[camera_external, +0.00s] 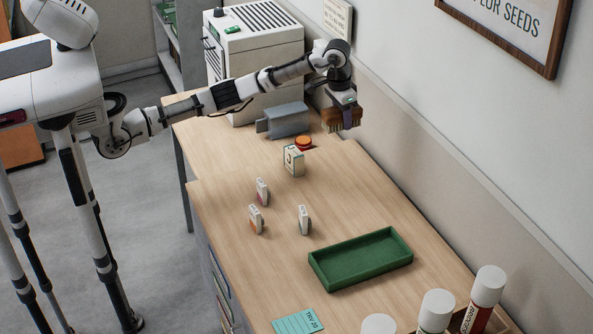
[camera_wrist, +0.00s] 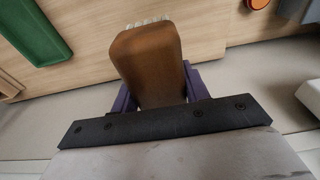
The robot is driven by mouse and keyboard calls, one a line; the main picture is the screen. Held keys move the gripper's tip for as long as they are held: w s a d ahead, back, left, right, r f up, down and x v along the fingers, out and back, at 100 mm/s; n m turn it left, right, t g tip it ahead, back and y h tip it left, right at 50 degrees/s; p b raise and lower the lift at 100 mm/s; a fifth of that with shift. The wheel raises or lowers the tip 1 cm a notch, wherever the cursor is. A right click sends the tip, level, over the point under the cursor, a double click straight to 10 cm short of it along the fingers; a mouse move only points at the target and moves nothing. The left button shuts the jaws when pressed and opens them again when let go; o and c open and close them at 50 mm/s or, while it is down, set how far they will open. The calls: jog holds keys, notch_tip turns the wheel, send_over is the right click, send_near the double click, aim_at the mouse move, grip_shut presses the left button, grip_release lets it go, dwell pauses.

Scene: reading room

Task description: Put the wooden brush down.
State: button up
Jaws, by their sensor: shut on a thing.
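The wooden brush (camera_external: 343,118) is brown with pale bristles pointing down. My gripper (camera_external: 347,104) is shut on it and holds it near the wall at the far right side of the desk. In the wrist view the brush (camera_wrist: 150,62) fills the middle, between the purple fingers of my gripper (camera_wrist: 155,88), with its bristles at the top. In the external view the brush appears above the desk's back edge; the exact gap to the desktop is hard to tell.
A green tray (camera_external: 318,271) lies on the desk (camera_external: 240,215). Several small white packets stand mid-desk, with a larger box (camera_external: 293,160) behind. An orange-red round object (camera_external: 303,143), a grey device (camera_external: 288,119) and a white cabinet (camera_external: 255,60) are near my gripper. Capped tubes (camera_external: 483,298) stand in front.

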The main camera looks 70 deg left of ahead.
aim_at(341, 183)
jog(key=f, duration=0.6)
jog(key=f+p, duration=0.1)
jog(key=f, duration=0.6)
jog(key=d+f+p, duration=0.1)
jog(key=f, duration=0.6)
jog(key=shift+f, duration=0.15)
jog(key=shift+d+f, duration=0.1)
jog(key=o, duration=1.1)
jog(key=shift+c, duration=0.2)
notch_tip(341, 183, up, 12)
jog(key=s+b, duration=0.1)
jog(key=b, duration=0.1)
jog(key=shift+s, duration=0.3)
